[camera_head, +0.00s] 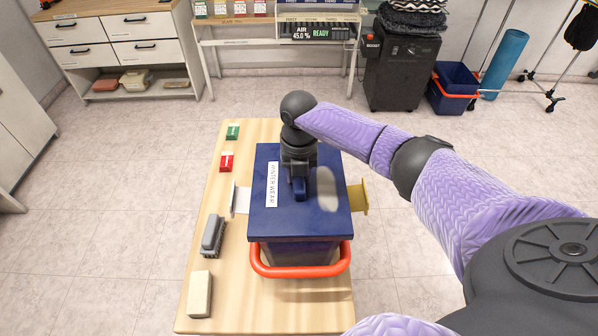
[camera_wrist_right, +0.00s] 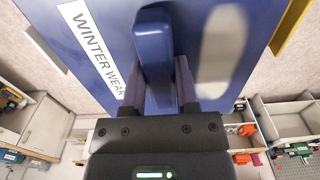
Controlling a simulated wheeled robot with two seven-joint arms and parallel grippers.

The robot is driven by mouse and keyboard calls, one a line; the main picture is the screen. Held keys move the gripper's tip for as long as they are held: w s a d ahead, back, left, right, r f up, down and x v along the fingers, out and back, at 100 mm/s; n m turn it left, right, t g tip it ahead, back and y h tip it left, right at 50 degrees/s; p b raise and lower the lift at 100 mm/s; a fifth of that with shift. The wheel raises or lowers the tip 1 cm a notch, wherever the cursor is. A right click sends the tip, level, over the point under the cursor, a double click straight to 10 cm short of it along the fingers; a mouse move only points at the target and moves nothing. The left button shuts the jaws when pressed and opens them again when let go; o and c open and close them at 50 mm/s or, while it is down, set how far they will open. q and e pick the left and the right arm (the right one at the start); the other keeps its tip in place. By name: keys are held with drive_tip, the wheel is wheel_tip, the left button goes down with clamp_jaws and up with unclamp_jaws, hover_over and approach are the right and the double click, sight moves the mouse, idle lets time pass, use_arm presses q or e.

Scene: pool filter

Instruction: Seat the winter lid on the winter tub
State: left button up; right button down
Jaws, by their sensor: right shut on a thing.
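The winter lid (camera_head: 325,225) is a dark blue square panel with a white "WINTER WEAR" label and a raised blue handle (camera_wrist_right: 154,45). My right gripper (camera_head: 299,184) points down and is shut on the handle; in the wrist view its fingers lie on both sides of it. The lid covers the top of the winter tub (camera_head: 300,254), a dark blue tub with an orange-red carrying handle (camera_head: 300,275) at its front. The lid hides the tub's rim, so I cannot tell whether it touches all round. My left gripper is out of view.
The wooden table (camera_head: 260,315) carries a green box (camera_head: 233,132), a red box (camera_head: 226,162), a grey brush (camera_head: 213,235) and a beige block (camera_head: 199,294) along its left side. A white piece (camera_head: 240,199) and a yellow piece (camera_head: 359,198) stick out beside the lid.

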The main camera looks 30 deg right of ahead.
drive_tip(key=shift+f+b, duration=0.5)
drive_tip(key=shift+f, duration=0.25)
idle(0.4)
drive_tip(key=shift+c, duration=1.4)
unclamp_jaws()
wheel_tip(320, 180, up, 10)
drive_tip(key=shift+f+p, duration=0.1)
drive_tip(key=shift+p, duration=0.55)
